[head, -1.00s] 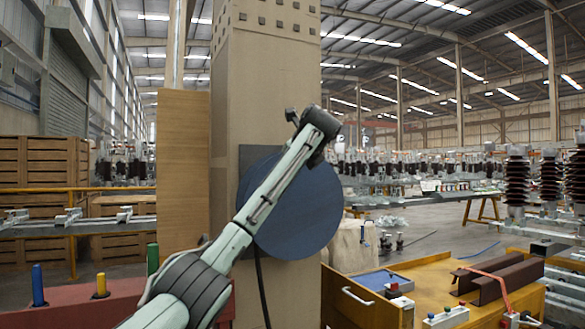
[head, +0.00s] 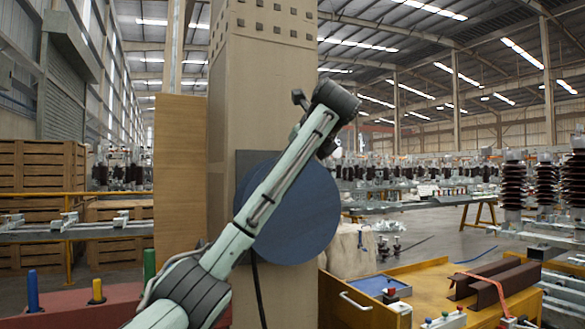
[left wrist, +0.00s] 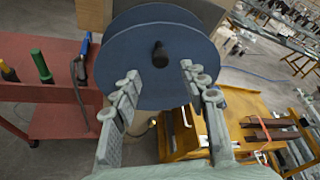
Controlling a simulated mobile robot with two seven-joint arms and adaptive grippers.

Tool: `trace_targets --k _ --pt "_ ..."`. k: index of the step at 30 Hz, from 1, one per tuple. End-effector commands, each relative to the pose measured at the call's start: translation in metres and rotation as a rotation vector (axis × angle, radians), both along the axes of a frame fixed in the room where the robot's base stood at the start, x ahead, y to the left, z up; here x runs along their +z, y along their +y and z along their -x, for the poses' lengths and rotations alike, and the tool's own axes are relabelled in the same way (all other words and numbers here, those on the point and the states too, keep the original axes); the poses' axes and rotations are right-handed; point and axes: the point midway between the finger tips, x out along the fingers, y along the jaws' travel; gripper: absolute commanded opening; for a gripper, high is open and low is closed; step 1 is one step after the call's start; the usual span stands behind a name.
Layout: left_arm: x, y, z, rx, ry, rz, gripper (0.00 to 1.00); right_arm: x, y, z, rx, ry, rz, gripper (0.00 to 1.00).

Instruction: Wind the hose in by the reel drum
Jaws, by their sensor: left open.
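The reel drum (head: 305,215) is a blue disc mounted on the front of a tall cardboard-brown column. My left arm crosses in front of it in the head view and hides part of its face. A dark hose (head: 258,290) hangs down from below the drum. In the left wrist view the drum's blue face (left wrist: 125,60) fills the upper middle, with a black knob (left wrist: 160,54) standing out from it. My left gripper (left wrist: 161,82) is open, its fingers pointing at the drum on either side of the knob's line, with nothing between them. My right gripper is not in view.
A red bench (head: 75,308) with coloured pegs stands at lower left. An orange workbench (head: 425,275) with a drawer, a blue tray and brown channel pieces stands at right. A wooden board (head: 180,180) leans beside the column (head: 265,90). Crates stand at far left.

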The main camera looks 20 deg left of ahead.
Motion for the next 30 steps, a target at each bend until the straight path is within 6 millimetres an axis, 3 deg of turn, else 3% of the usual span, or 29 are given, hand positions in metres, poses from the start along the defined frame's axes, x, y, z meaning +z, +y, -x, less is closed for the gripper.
trace_targets --k 7,23,26,29,30 --pt "0.010 -0.016 0.021 0.000 -0.001 0.001 0.44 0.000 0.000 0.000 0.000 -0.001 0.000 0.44" --pt "0.009 -0.018 0.022 0.000 0.000 0.001 0.44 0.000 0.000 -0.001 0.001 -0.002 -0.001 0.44" --pt "-0.006 -0.019 0.016 -0.004 0.003 0.020 0.44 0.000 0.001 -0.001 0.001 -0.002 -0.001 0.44" --pt "-0.048 -0.023 0.002 -0.009 0.009 0.081 0.44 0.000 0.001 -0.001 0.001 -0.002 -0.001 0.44" --pt "-0.072 -0.026 -0.006 -0.012 0.009 0.118 0.44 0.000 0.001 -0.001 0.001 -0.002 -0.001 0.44"
